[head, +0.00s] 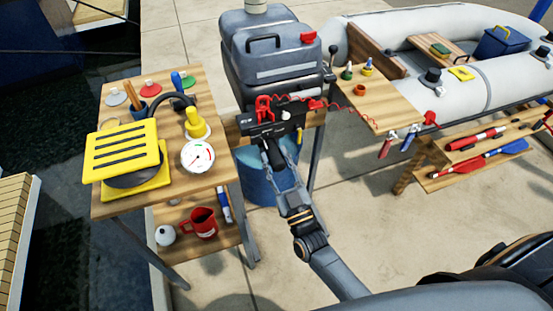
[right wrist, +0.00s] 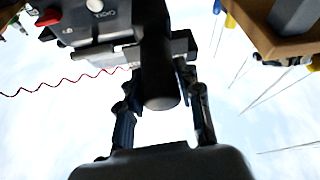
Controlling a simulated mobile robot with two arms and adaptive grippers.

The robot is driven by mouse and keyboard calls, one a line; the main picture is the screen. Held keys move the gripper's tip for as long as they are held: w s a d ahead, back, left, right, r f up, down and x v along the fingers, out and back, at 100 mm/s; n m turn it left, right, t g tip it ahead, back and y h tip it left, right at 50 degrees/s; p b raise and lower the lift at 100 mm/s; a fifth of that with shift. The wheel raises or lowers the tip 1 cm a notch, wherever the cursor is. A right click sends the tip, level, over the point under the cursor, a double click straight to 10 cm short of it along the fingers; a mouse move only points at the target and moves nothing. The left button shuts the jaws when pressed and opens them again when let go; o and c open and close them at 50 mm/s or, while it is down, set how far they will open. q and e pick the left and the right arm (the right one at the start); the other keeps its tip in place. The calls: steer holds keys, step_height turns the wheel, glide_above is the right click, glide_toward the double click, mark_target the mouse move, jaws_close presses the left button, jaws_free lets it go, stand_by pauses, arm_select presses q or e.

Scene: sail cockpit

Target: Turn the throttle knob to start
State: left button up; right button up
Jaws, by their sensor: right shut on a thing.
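The throttle knob is a black cylindrical grip (head: 273,153) that sticks out from the front of the outboard motor's black control box (head: 266,128). In the right wrist view the grip (right wrist: 161,75) hangs between the two fingers, its round end towards the camera. My right gripper (head: 280,168) is shut on the grip, with one finger on each side; it also shows in the right wrist view (right wrist: 158,95). The fingers hide part of the grip in the head view. A knob marked CHOKE (right wrist: 97,5) sits on the box above. My left gripper is not in view.
The grey motor (head: 270,60) stands above the box. A red coiled cord (head: 345,108) runs right to a wooden board (head: 385,105). A wooden stand (head: 215,150) with a yellow foot pump (head: 125,150) is at left. A blue bucket (head: 258,185) is below the box.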

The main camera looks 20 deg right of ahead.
steer(key=shift+m, duration=0.5)
steer(key=m+h, duration=0.2)
steer(key=m, duration=0.2)
steer(key=shift+h, duration=0.4)
steer(key=shift+m+g+h+p, duration=0.25)
steer(key=shift+m+h, duration=0.5)
steer(key=shift+m, duration=0.8)
steer(key=shift+m+g+h+p, duration=0.1)
steer(key=shift+m+g+h, duration=0.15)
steer(key=shift+m+h, duration=0.9)
steer(key=shift+m+y, duration=0.4)
steer(key=shift+m, duration=0.2)
steer(key=o, duration=1.2)
steer(key=shift+c, duration=0.2)
